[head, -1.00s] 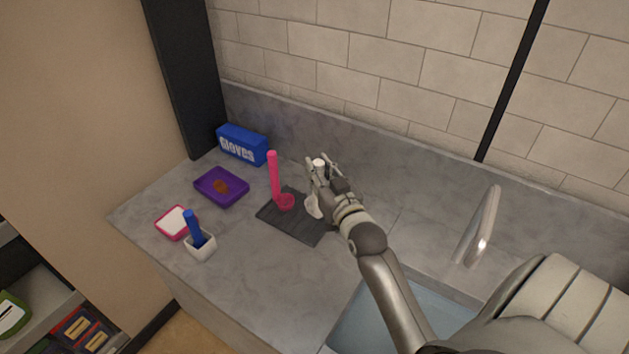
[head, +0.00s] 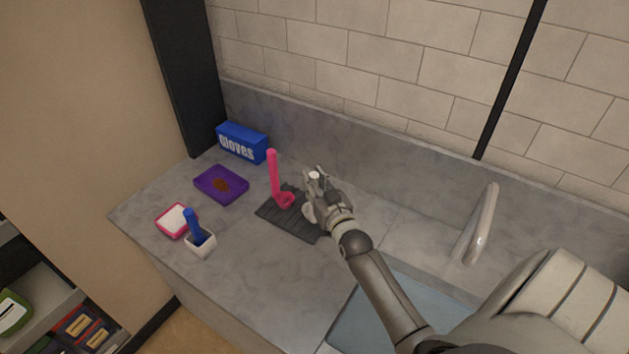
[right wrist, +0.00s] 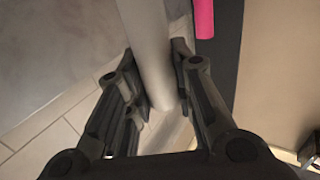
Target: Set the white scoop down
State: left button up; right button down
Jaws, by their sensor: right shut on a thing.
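My right gripper (head: 319,187) is shut on the upright handle of the white scoop (head: 314,175). In the right wrist view the pale handle (right wrist: 148,45) stands between the two fingers (right wrist: 158,92). The scoop is low over the right end of the dark ribbed mat (head: 281,224). The gripper partly hides its lower part, and I cannot tell whether it touches the mat. A pink scoop (head: 274,175) stands upright on the mat just to the left; part of its handle shows in the right wrist view (right wrist: 204,16). My left gripper is not in view.
A purple tray (head: 207,192) with brown material, a pink-rimmed white dish (head: 172,220) and a white cup (head: 201,246) with a blue handle (head: 192,224) stand left. A blue glove box (head: 242,143) is behind. A sink (head: 350,325) and faucet (head: 486,225) are right.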

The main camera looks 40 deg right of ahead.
jog(key=shift+f, duration=0.15)
jog(key=c, duration=1.2)
grip_release()
jog(key=shift+c, duration=0.2)
jog(key=shift+r, duration=0.25)
jog(key=shift+s+f, duration=0.15)
jog(key=shift+s, duration=0.15)
jog(key=s+a+b, duration=0.2)
jog(key=s, duration=0.9)
jog(key=shift+a, duration=0.2)
